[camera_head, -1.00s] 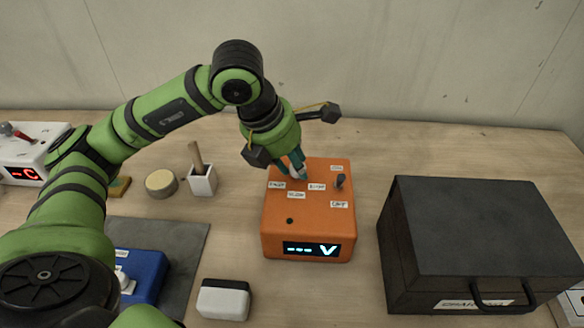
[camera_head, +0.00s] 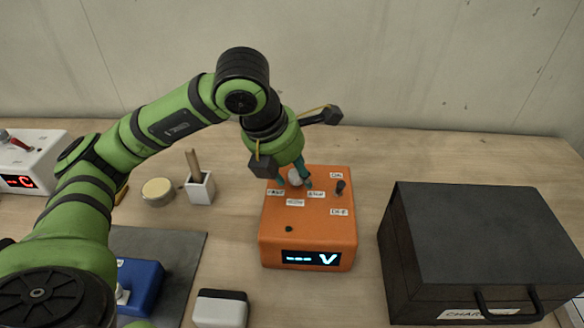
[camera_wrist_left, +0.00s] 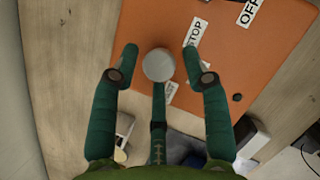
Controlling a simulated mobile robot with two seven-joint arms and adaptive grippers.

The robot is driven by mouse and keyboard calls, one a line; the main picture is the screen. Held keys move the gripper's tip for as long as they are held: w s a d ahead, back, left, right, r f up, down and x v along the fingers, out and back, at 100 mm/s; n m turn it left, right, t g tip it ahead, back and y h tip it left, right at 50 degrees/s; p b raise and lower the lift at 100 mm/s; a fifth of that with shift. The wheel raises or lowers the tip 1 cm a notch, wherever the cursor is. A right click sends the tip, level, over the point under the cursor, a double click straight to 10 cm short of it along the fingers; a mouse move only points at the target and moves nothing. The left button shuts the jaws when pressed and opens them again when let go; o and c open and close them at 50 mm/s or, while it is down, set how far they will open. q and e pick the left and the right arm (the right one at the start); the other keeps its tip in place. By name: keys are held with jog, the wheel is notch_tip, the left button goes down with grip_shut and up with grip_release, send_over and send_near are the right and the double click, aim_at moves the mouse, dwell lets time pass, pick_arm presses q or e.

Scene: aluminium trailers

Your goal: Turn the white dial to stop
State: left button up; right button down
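The white dial (camera_head: 295,178) is on top of the orange box (camera_head: 270,228), towards its far side. Small labels surround it; one by the dial reads STOP (camera_wrist_left: 198,33) in the left wrist view. My left gripper (camera_head: 294,183) is over the dial with its fingers pointing down. In the left wrist view two green fingertips stand either side of the round dial (camera_wrist_left: 158,65) with narrow gaps, and a third finger reaches its near edge; whether that one touches is unclear. The dial's pointer is hidden. My right gripper is not in view.
A black toggle (camera_head: 340,187) stands right of the dial. A black case (camera_head: 484,238) is to the right. A white cup (camera_head: 200,189), a round tin (camera_head: 158,191) and a blue box (camera_head: 142,286) are to the left.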

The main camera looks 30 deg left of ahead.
pick_arm(q)
jog(key=shift+r, duration=0.1)
jog(key=v, duration=1.1)
jog(key=shift+r, duration=0.4)
jog(key=shift+s, duration=0.1)
